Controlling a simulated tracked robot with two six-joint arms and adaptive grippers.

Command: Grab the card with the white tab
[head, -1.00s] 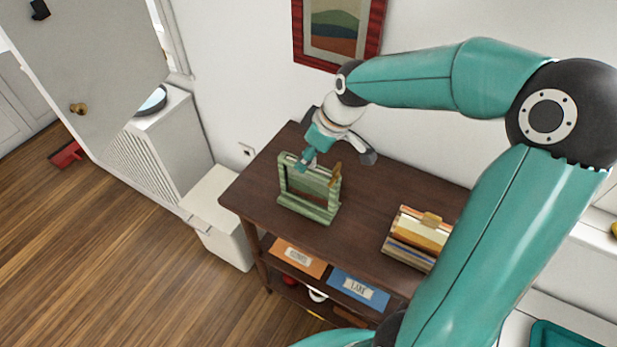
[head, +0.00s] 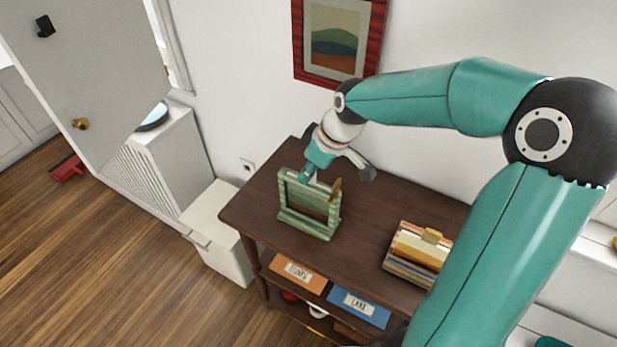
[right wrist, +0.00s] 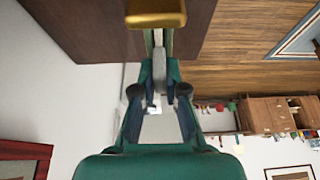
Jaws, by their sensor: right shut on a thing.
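A green stand (head: 306,225) with a frame-like upright part stands on the left of the dark wooden shelf unit's top. A brown-gold piece (head: 335,188) is at its right upper corner. My right gripper (head: 305,177) is at the stand's top edge, pointing down. In the right wrist view its fingers (right wrist: 160,78) are shut on a thin pale grey piece (right wrist: 159,62), seen edge-on, which looks like the card's white tab. The rest of the card is mostly hidden by the stand and fingers. My left gripper is out of view.
A red-framed picture (head: 338,40) hangs behind.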

